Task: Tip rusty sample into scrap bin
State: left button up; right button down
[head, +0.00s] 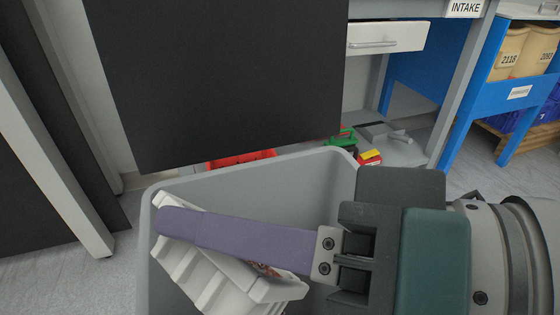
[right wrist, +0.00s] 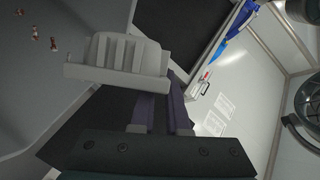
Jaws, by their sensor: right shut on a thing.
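My right gripper (head: 180,224) reaches in from the right with long purple fingers, shut on a white ribbed sample tray (head: 192,267). The tray is strongly tilted, at the mouth of a grey scrap bin (head: 148,240). Rusty bits (head: 264,269) show in a small patch beside the purple finger; I cannot tell whether they rest on the tray. In the right wrist view the tray (right wrist: 115,58) sits at the fingertips (right wrist: 161,104), and several rusty bits (right wrist: 35,34) show apart from it against a grey surface. The bin's floor is mostly hidden. My left gripper is not in view.
A black panel (head: 220,80) hangs just behind the bin. A bench with a white drawer (head: 388,38) and an INTAKE label (head: 465,8) stands behind. Red and green items (head: 342,138) lie beyond the bin rim. A blue rack (head: 440,75) holds tan bins at right.

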jog(key=shift+w+d, duration=0.1)
dwell(0.3)
jog(key=shift+w+d+r+m+y+b, duration=0.25)
jog(key=shift+m+y+b, duration=0.15)
jog(key=shift+m+b, duration=0.25)
jog(key=shift+w+d+r+m+y+b, duration=0.1)
jog(key=shift+w+d+m+y+b, duration=0.15)
jog(key=shift+m+b, duration=0.25)
dwell(0.5)
jog(key=shift+w+d+r+m+y+b, duration=0.1)
jog(key=shift+w+d+m+y+b, duration=0.15)
jog(key=shift+w+d+m+b, duration=0.65)
dwell(0.5)
jog(key=shift+w+d+b, duration=0.1)
jog(key=shift+w+b, duration=0.15)
jog(key=shift+b, duration=0.1)
dwell(0.4)
jog(key=shift+w+d+m+y, duration=0.2)
jog(key=shift+w+m+y, duration=0.05)
jog(key=shift+m+y, duration=0.2)
jog(key=shift+w+d+m+b, duration=0.2)
jog(key=shift+w+m+b, duration=0.05)
jog(key=shift+m+b, duration=0.3)
dwell(0.5)
jog(key=shift+w+d+m+y+b, duration=0.25)
jog(key=shift+w+d+m+b, duration=0.15)
jog(key=shift+m, duration=0.25)
dwell(0.4)
